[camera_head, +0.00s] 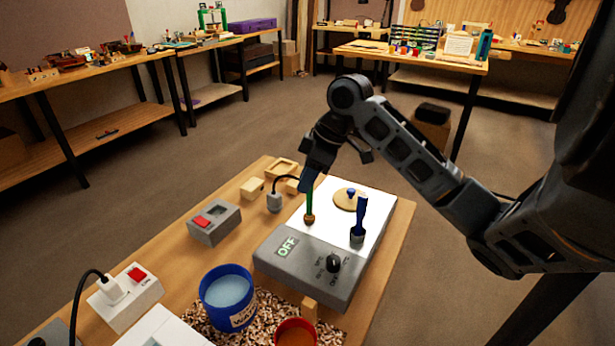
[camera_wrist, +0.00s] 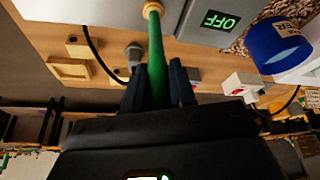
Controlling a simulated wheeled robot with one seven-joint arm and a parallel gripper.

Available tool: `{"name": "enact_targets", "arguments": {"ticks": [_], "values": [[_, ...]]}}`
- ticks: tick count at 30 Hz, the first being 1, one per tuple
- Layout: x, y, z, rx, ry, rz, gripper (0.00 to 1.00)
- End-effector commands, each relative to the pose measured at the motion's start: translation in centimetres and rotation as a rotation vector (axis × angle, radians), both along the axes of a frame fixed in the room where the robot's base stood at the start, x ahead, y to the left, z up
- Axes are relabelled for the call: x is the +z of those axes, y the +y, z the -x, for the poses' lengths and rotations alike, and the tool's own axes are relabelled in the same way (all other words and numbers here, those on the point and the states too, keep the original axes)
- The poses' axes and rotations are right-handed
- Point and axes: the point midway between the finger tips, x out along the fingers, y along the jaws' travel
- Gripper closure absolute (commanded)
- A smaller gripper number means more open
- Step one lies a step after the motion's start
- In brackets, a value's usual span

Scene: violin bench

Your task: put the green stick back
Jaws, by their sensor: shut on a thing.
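The green stick (camera_head: 309,202) stands nearly upright over the white top of a grey device (camera_head: 283,262). Its lower end meets a small brown round piece on that top; I cannot tell whether it sits inside it or only touches it. My gripper (camera_head: 307,184) is shut on the upper part of the stick. In the wrist view the green stick (camera_wrist: 156,62) runs between the two dark fingers of my gripper (camera_wrist: 159,82) to the tan round piece (camera_wrist: 152,9). The stick's top end is hidden by my gripper.
A blue-handled tool (camera_head: 361,212) stands in a dark holder right of the stick. A wooden disc (camera_head: 345,202) with a blue knob lies behind. A blue water tub (camera_head: 228,292), red pot (camera_head: 295,333) and grey switch box (camera_head: 214,223) stand nearby. The device display reads OFF.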

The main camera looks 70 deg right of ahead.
Motion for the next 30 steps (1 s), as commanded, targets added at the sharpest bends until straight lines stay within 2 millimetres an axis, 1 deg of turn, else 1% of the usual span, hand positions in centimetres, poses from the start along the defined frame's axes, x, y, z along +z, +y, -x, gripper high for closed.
{"name": "enact_targets", "arguments": {"ticks": [4, 5, 12, 13, 20, 24, 26, 30], "values": [[-0.4, 0.0, 0.0, 0.000, -0.001, 0.000, 1.00], [-0.4, 0.0, 0.0, 0.000, 0.000, 0.000, 0.74], [-0.3, 0.0, 0.0, 0.000, 0.000, 0.000, 0.51], [-0.3, 0.0, 0.0, 0.000, 0.000, 0.000, 0.49], [-0.2, 0.0, 0.0, 0.000, 0.000, 0.000, 0.49], [0.4, -0.1, 0.1, 0.000, 0.000, 0.001, 0.49], [1.1, -0.1, 0.4, -0.001, 0.000, 0.002, 0.49], [3.7, -0.3, 1.4, 0.000, -0.001, 0.003, 0.49]]}}
